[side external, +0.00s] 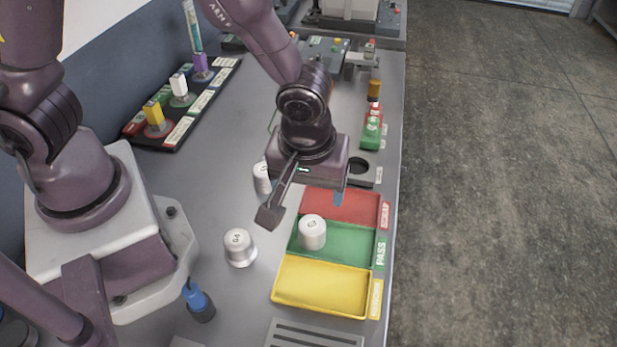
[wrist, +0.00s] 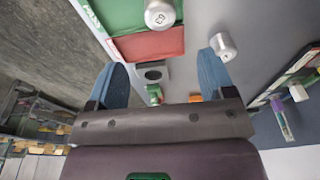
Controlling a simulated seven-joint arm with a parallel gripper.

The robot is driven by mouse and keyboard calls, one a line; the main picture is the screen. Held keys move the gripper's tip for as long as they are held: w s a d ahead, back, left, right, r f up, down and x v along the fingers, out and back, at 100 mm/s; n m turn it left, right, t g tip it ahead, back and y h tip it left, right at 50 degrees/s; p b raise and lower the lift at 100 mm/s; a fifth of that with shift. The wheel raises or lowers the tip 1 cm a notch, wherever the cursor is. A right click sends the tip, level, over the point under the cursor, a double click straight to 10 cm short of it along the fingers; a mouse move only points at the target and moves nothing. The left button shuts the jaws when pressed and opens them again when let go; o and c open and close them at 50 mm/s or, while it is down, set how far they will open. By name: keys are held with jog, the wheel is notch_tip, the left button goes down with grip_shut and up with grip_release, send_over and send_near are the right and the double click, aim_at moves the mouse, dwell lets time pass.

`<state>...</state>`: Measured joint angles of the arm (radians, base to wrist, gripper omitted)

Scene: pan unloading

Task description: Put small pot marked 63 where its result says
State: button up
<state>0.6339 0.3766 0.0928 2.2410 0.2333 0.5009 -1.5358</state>
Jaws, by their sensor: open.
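Three small white pots are in the side view. One pot (side external: 312,232) stands upright in the green PASS tray (side external: 360,252); it also shows at the top of the wrist view (wrist: 160,14). Another pot (side external: 239,248) stands on the bench left of the trays. A third pot (side external: 262,178) is partly hidden behind my gripper (side external: 306,205). Their top marks are too small to read surely. My gripper, also in the wrist view (wrist: 163,76), is open and empty, above the bench by the red tray (side external: 345,205). The yellow tray (side external: 320,286) is empty.
A grey block with a round dark hole (side external: 358,166) stands beyond the red tray, near a green device (side external: 371,132). A black rack (side external: 178,100) with several coloured items is at the back left. A blue-topped item (side external: 197,300) stands near my base. A slotted plate (side external: 310,334) lies in front.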

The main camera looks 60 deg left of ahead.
jog(key=s+a+r+m+t, duration=0.1)
jog(key=s+a+r+m, duration=0.2)
jog(key=r, duration=0.4)
jog(key=s+a+r+m+t, duration=0.2)
jog(key=a+r+m, duration=0.1)
jog(key=a+r, duration=0.3)
jog(key=s+a+r+m+t+h, duration=0.1)
jog(key=s+a+r+m, duration=0.2)
jog(key=a+r, duration=0.2)
notch_tip(320, 180, up, 3)
jog(key=shift+s+a+f, duration=0.15)
jog(key=shift+s+a, duration=0.05)
jog(key=shift+s, duration=0.1)
